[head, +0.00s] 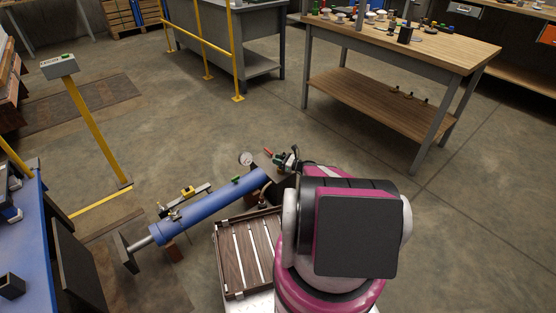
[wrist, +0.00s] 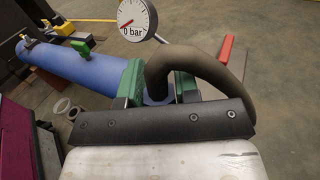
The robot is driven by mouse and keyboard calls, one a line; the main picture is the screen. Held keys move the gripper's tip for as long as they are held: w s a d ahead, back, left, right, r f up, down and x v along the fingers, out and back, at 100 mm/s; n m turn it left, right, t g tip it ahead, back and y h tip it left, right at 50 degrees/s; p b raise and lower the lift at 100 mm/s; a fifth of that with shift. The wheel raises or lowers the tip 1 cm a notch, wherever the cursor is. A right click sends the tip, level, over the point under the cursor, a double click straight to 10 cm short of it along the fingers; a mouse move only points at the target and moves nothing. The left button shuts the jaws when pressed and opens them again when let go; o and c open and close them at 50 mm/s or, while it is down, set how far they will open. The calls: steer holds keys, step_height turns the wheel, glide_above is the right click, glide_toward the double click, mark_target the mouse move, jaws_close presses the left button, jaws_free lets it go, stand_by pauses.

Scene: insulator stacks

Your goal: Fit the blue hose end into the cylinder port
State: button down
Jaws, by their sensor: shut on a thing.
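The blue cylinder (head: 215,204) lies slanted at low height in the head view, its rod end at lower left. It also shows at left in the wrist view (wrist: 68,68). My gripper (wrist: 158,80) is shut, its green fingers either side of a dark curved hose. A small blue patch between the fingers looks like the blue hose end (wrist: 156,98). In the head view my gripper (head: 286,160) is at the cylinder's upper right end. The port is hidden behind the fingers and hose, so I cannot tell whether the hose end is seated or apart.
A round gauge (wrist: 137,18) reading 0 bar stands close to the gripper. A slatted wooden crate (head: 249,252) lies beside the cylinder. A red bar (wrist: 226,52) shows beyond the hose. A workbench (head: 400,55) stands behind, with open floor between.

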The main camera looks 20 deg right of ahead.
steer(key=shift+f, duration=0.1)
steer(key=c, duration=0.8)
jaws_free()
steer(key=v, duration=1)
steer(key=shift+s+d, duration=0.25)
steer(key=shift+d, duration=0.05)
steer(key=s+a+r+n+g+h, duration=0.2)
steer(key=s+a+r+n+g, duration=0.25)
steer(key=a+r+n, duration=0.35)
steer(key=s+a+r+n+g+h, duration=0.1)
steer(key=s+a+r+n+g, duration=0.25)
steer(key=a+n+g, duration=0.4)
steer(key=s+a+r+n+h, duration=0.1)
steer(key=s+r+n+h, duration=0.1)
steer(key=r+n+h, duration=0.1)
steer(key=s+a+r+n+h, duration=0.2)
steer(key=s+r+n+h, duration=0.1)
steer(key=r, duration=0.3)
steer(key=s+a+r+n+h, duration=0.2)
steer(key=s+r+n+h, duration=0.1)
steer(key=r+n+h, duration=0.1)
steer(key=shift+a+r+n+h, duration=0.2)
steer(key=shift+r+n+h, duration=0.1)
steer(key=shift+n, duration=0.05)
